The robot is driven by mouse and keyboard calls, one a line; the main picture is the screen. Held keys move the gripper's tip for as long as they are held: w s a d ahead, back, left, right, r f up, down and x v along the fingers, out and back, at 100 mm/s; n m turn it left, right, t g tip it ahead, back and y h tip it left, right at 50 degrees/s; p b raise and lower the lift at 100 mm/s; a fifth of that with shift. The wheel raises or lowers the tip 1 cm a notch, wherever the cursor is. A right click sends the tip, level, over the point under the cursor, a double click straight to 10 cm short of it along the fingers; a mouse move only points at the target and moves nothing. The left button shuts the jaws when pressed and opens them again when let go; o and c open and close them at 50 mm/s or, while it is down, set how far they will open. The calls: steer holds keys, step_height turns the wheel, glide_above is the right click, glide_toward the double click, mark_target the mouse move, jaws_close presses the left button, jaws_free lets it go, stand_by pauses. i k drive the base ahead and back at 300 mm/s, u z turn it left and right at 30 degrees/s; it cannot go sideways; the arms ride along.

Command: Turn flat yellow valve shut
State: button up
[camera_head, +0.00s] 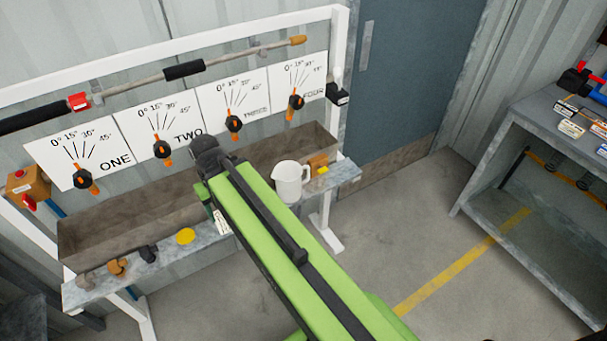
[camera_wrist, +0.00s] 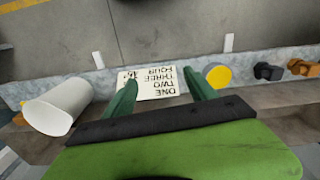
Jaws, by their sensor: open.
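A flat yellow disc (camera_head: 185,236) lies on the grey shelf ledge below the panels. It also shows in the wrist view (camera_wrist: 218,76), just right of my right-hand finger. I cannot tell whether it is a valve. Black knobs with orange pointers sit below the dial cards, such as the knob of card ONE (camera_head: 84,180) and the knob of card FOUR (camera_head: 295,102). My gripper (camera_wrist: 162,84) is open and empty, above the ledge. A white card listing ONE to FOUR (camera_wrist: 154,84) shows between its fingers. My arm hides part of the ledge in the head view.
A white jug (camera_head: 290,182) stands on the ledge right of my arm. Black and brown fittings (camera_head: 117,267) lie at its left end. A pipe (camera_head: 150,80) runs above the cards. A workbench (camera_head: 560,140) stands at the right, with open floor between.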

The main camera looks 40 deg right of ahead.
mark_target(321, 169)
steer(key=z, duration=2)
steer(key=k, duration=1.4)
steer(key=u, duration=1.45)
steer(key=i, duration=1)
steer(key=z, duration=0.1)
